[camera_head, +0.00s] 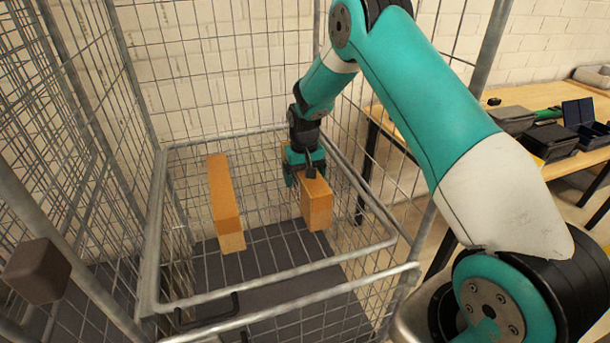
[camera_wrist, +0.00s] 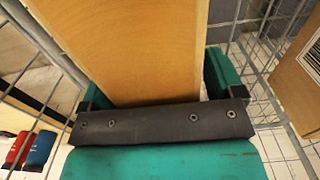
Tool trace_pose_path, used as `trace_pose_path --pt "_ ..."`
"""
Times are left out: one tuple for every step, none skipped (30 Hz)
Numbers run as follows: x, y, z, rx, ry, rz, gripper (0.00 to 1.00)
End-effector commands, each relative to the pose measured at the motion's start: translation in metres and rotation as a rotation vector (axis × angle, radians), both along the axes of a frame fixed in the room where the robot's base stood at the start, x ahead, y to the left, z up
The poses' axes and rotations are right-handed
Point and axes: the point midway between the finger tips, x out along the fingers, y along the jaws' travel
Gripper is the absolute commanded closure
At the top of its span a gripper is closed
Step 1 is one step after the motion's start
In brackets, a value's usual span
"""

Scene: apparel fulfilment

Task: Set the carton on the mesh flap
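An orange-brown carton (camera_head: 318,208) is upright in my gripper (camera_head: 305,172), inside the wire cage. In the wrist view the carton (camera_wrist: 135,50) fills the space between the two green fingers, which lie close along its sides. In the head view it is over the right part of the mesh flap (camera_head: 268,275), a wire panel with a thick tube rim. I cannot tell whether its lower end touches the mesh. A second, similar carton (camera_head: 224,200) stands to the left, apart from the held one. A carton also shows at the wrist view's right edge (camera_wrist: 300,75).
Tall mesh walls (camera_head: 75,130) enclose the cage at left and back. A dark grey floor panel (camera_head: 270,250) lies below the mesh. A wooden table (camera_head: 455,125) with dark bins (camera_head: 550,138) stands outside at right. Free mesh lies between the cartons and in front.

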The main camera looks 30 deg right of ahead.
Motion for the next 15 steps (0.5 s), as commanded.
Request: trace_pose_path --pt "0.000 0.000 0.000 0.000 0.000 0.000 0.13" --pt "0.000 0.000 0.000 0.000 0.000 0.000 0.13" --pt "0.000 0.000 0.000 0.000 0.000 0.000 0.13" --pt "0.000 0.000 0.000 0.000 0.000 0.000 0.13" --pt "0.000 0.000 0.000 0.000 0.000 0.000 0.13" --pt "0.000 0.000 0.000 0.000 0.000 0.000 0.13" --pt "0.000 0.000 0.001 0.000 0.000 0.000 0.13" --pt "0.000 0.000 0.002 0.000 0.000 0.000 0.13" --pt "0.000 0.000 0.005 0.000 0.000 0.000 0.13" --pt "0.000 0.000 0.006 0.000 -0.001 0.000 0.13" --pt "0.001 0.000 0.008 0.000 -0.001 0.000 0.13" --pt "0.001 0.000 0.014 -0.001 -0.003 0.000 0.13" --pt "0.001 0.000 0.019 -0.001 -0.004 0.000 0.13" --pt "0.001 0.000 0.024 -0.001 -0.005 0.000 0.13" --pt "0.001 0.000 0.032 -0.001 -0.005 0.000 0.13"
